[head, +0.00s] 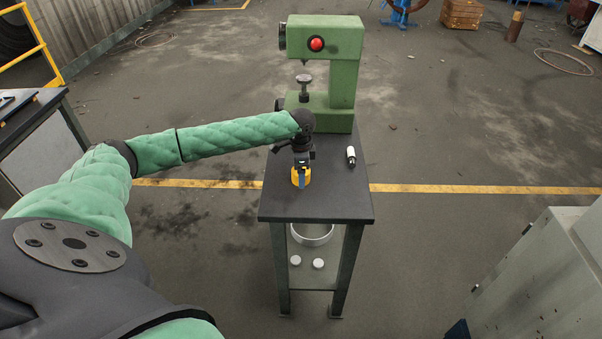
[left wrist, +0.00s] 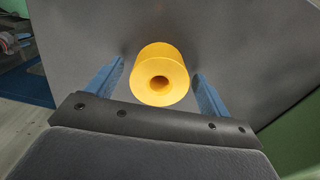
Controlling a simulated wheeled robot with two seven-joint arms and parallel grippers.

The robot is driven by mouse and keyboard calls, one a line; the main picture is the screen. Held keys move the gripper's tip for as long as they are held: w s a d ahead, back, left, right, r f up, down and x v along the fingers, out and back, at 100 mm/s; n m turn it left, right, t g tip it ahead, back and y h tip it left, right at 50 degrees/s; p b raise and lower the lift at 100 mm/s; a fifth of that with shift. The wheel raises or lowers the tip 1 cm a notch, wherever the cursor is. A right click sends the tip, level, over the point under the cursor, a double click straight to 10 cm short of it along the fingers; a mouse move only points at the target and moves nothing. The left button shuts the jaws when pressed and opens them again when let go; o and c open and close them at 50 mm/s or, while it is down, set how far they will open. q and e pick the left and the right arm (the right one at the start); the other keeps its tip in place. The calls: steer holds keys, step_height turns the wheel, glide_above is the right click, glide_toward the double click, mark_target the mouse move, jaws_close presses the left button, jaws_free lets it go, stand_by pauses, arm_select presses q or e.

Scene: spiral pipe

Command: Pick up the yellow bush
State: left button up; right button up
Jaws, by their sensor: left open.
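The yellow bush (left wrist: 159,73) is a short cylinder with a hole in its end, standing on the dark table top (head: 320,205). In the head view the bush (head: 306,177) is partly hidden by my left gripper (head: 301,180). In the left wrist view my left gripper (left wrist: 158,88) is open, with one blue finger on each side of the bush. A gap shows between the bush and each finger there. My right gripper is not in view.
A green machine (head: 345,65) with a red button stands at the table's back. A small black and white cylinder (head: 351,157) stands to the right of the gripper. A lower shelf holds a white bowl (head: 312,236) and two white discs. The table's front right is clear.

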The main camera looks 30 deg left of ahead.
arm_select(q)
steer(key=shift+f, duration=0.15)
steer(key=c, duration=1.5)
